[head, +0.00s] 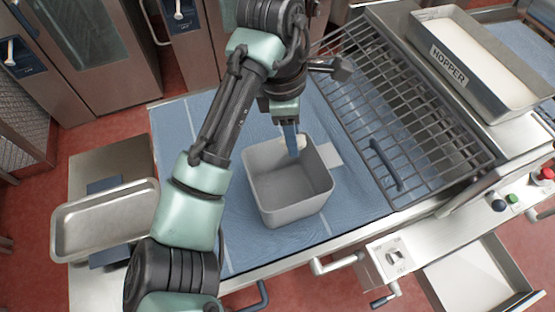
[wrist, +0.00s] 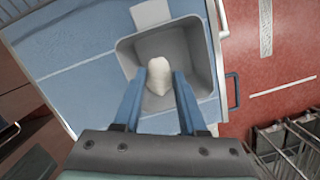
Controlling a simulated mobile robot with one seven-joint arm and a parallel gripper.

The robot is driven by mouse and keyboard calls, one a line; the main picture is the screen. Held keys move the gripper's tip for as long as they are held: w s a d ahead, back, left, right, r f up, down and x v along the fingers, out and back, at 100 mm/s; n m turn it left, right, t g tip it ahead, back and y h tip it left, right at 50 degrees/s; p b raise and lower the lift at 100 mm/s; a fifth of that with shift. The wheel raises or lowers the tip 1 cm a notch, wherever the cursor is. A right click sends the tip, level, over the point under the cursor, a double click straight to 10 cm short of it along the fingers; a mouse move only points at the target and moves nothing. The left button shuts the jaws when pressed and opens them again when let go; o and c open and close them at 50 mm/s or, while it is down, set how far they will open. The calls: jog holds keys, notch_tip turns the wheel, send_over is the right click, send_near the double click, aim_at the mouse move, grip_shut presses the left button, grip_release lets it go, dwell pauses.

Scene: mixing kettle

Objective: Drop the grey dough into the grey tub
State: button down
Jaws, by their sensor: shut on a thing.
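The dough (wrist: 159,76) is a pale, off-white lump held between the two blue fingers of my gripper (wrist: 156,88) in the wrist view. In the head view my gripper (head: 291,143) points down at the tub's far edge, with the dough (head: 299,142) partly hidden by a finger. The grey tub (head: 288,208) is an open square bin standing on the blue table surface. In the wrist view the tub (wrist: 203,55) lies beneath the dough, which shows against its interior. The exact height above the tub is hard to tell.
A wire rack (head: 395,110) with a blue handle lies right of the tub. A tray marked hopper (head: 478,60) is at upper right. A metal pan (head: 105,217) sits at left. The blue surface (head: 175,135) around the tub is mostly clear.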

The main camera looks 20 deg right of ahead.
jog(key=shift+s+f+b, duration=0.4)
jog(key=shift+f+b, duration=0.05)
jog(key=shift+b, duration=0.3)
jog(key=shift+f+b, duration=0.35)
jog(key=shift+b, duration=0.1)
notch_tip(320, 180, down, 4)
jog(key=b, duration=0.5)
jog(key=shift+w, duration=0.1)
jog(key=shift+c, duration=1.9)
grip_release()
